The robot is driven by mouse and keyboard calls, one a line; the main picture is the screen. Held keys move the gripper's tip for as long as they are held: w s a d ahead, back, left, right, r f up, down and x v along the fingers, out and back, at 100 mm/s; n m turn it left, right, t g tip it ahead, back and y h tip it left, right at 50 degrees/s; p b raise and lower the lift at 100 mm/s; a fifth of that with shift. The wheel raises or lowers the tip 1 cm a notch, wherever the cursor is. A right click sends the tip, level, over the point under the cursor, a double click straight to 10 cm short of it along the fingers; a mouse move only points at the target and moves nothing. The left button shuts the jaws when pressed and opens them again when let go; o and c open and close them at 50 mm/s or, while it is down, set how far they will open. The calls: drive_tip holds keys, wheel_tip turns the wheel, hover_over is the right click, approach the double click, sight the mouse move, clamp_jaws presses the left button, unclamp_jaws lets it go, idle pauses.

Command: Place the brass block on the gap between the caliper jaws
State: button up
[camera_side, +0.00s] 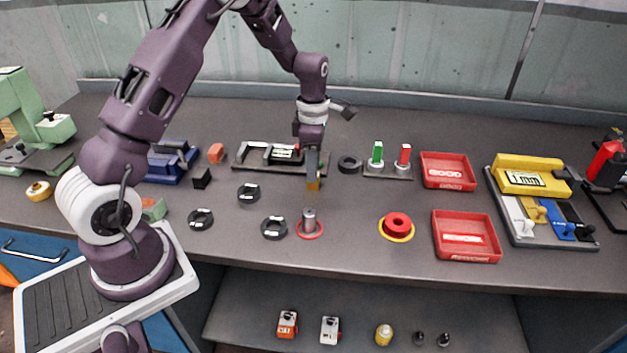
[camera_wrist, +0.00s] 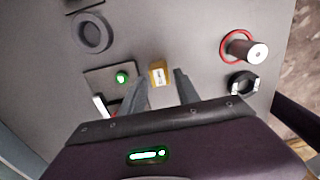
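The brass block (camera_side: 314,185) is small and golden, right below my gripper's fingertips in the side view. In the wrist view the brass block (camera_wrist: 159,73) shows between the two fingers, with a narrow gap visible on its right. My gripper (camera_side: 313,174) points down and looks open around or just above the block; contact is not visible. The caliper (camera_side: 242,164) lies on the bench just left of and behind the gripper, its jaws at the left and a lit display at the right. In the wrist view, part of the caliper (camera_wrist: 98,76) shows at the left with a green light.
A dark ring (camera_side: 349,164) and a stand with green and red pegs (camera_side: 388,173) are right of the gripper. A metal post in a red ring (camera_side: 309,225) and a black ring (camera_side: 274,228) stand in front. Red trays (camera_side: 448,183) are farther right.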

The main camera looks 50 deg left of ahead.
wheel_tip(320, 180, down, 4)
drive_tip(key=shift+r, duration=0.25)
clamp_jaws()
wheel_tip(320, 180, up, 9)
drive_tip(key=shift+a+r, duration=0.1)
drive_tip(key=shift+r, duration=0.1)
drive_tip(key=a+r, duration=0.1)
drive_tip(key=a, duration=0.3)
approach(256, 158)
wheel_tip(256, 158, down, 6)
drive_tip(key=shift+f, duration=0.1)
